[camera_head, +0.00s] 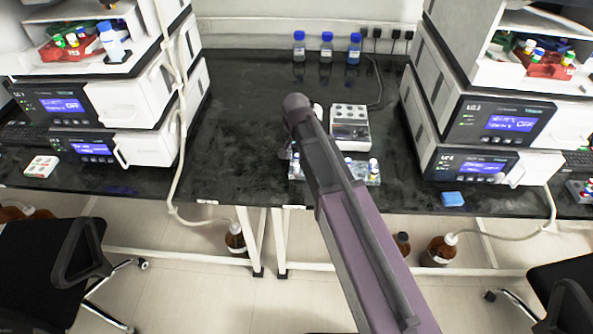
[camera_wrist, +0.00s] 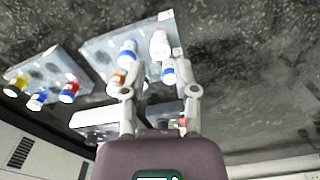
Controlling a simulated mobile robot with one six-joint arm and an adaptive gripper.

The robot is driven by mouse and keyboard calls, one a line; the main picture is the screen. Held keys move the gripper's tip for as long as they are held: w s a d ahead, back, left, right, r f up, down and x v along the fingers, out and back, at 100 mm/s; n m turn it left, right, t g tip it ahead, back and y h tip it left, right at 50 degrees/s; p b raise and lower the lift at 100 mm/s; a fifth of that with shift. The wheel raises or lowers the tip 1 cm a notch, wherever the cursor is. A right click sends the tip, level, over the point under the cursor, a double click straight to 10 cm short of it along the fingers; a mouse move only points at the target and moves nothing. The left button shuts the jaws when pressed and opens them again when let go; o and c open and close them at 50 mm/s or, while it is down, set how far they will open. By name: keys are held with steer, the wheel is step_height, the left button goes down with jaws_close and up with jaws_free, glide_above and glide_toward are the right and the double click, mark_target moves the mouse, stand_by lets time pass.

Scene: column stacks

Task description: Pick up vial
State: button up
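Several small capped vials stand in a clear rack (camera_wrist: 102,52) in the wrist view. I cannot tell whether a finger touches one. In the head view the rack (camera_head: 333,173) shows partly behind my arm, which hides my gripper.
A second holder with yellow, blue and red-capped vials (camera_wrist: 69,92) is at the left in the wrist view. A white block with dark wells (camera_head: 350,124) stands behind the rack. Blue-capped bottles (camera_head: 326,47) stand at the back. Instrument stacks (camera_head: 490,122) flank the black bench, clear at centre left (camera_head: 240,110).

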mark_target(296, 164)
steer(key=shift+f, duration=0.15)
steer(key=shift+w+f+b, duration=0.15)
steer(key=shift+f+b, duration=2.35)
steer(key=shift+b, duration=0.1)
steer(key=c, duration=0.5)
